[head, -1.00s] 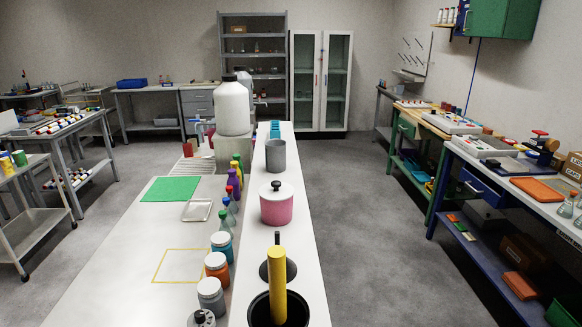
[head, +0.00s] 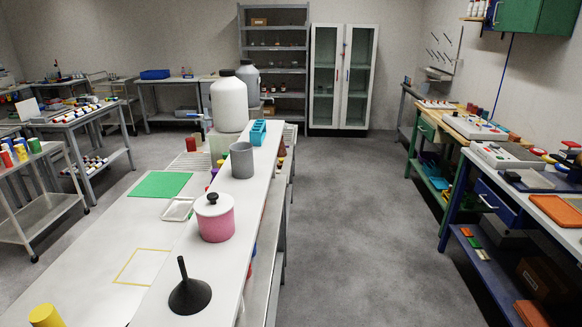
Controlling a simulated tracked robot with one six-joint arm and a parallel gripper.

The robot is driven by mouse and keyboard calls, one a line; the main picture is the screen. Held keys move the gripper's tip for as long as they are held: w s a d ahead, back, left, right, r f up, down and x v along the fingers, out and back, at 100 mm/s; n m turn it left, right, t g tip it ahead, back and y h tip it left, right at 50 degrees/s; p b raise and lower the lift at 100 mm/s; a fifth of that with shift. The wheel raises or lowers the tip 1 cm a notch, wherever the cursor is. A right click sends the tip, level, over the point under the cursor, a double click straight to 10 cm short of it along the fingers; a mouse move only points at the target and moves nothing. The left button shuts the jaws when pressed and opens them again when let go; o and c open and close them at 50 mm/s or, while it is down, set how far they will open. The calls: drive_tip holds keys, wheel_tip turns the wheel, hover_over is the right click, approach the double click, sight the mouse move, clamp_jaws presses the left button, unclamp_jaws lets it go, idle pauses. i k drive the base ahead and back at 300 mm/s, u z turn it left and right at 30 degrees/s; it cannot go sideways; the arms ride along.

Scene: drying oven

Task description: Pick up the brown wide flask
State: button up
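No flask shows clearly enough to be sure it is the brown wide one. A small reddish-brown, roughly conical thing (head: 281,147) stands at the far right side of the central bench, beyond the raised white shelf (head: 262,172). It is partly hidden by the shelf and too small to identify for certain. My gripper is not in view.
On the raised shelf stand a black funnel (head: 189,290), a pink lidded pot (head: 214,218), a grey beaker (head: 242,160) and a teal rack (head: 258,132). A white jug (head: 229,104) stands behind. Open grey floor (head: 355,230) lies between the central bench and the right-hand benches.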

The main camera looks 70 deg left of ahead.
sight(282, 152)
drive_tip(key=i, duration=0.6)
drive_tip(key=u, duration=2.6)
drive_tip(key=i, duration=1.35)
drive_tip(key=u, duration=0.05)
